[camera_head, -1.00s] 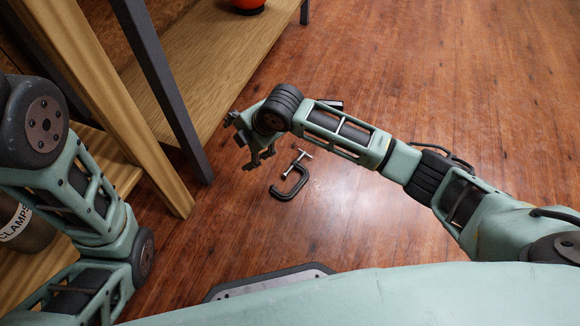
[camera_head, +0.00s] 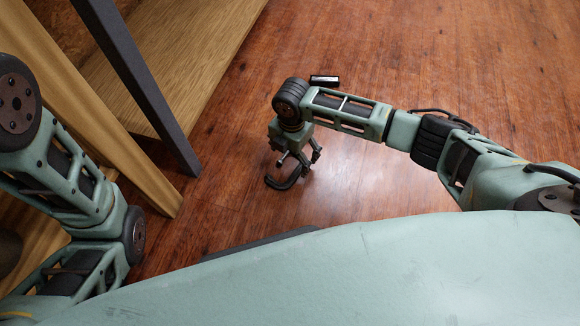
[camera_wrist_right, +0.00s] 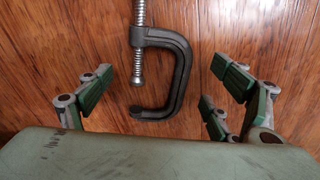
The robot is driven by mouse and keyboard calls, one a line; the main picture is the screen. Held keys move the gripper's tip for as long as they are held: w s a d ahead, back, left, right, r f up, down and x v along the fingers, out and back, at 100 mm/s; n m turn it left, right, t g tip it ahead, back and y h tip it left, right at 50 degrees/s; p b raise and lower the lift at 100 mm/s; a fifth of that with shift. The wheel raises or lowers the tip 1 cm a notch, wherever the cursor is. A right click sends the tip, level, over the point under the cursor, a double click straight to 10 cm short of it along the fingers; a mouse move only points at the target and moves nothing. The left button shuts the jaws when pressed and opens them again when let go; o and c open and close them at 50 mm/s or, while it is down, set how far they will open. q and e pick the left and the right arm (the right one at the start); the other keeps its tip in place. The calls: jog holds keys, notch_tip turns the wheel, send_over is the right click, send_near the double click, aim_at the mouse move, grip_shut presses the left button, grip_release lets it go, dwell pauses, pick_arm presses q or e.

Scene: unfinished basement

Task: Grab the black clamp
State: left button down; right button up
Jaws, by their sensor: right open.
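The black clamp (camera_head: 284,183) is a C-shaped clamp with a silver screw, lying on the wooden floor. In the head view it is partly hidden under my right gripper (camera_head: 297,166), which points down over it. In the right wrist view the clamp's black frame (camera_wrist_right: 182,75) lies between the spread fingers of my right gripper (camera_wrist_right: 165,95), with its silver screw running up and out of the picture. My right gripper is open, and no finger appears to touch the clamp. My left arm shows at the left, but its gripper is out of view.
A wooden shelf unit (camera_head: 185,60) with a dark metal leg (camera_head: 150,95) stands at the left. The floor (camera_head: 430,60) on the right is open.

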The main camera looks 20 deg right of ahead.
notch_tip(320, 180, down, 2)
jog(key=shift+f+b, duration=0.2)
jog(key=shift+b, duration=0.4)
jog(key=shift+r, duration=0.1)
jog(key=c, duration=1.7)
jog(key=shift+w, duration=0.1)
jog(key=shift+c, duration=0.5)
jog(key=shift+r, duration=0.1)
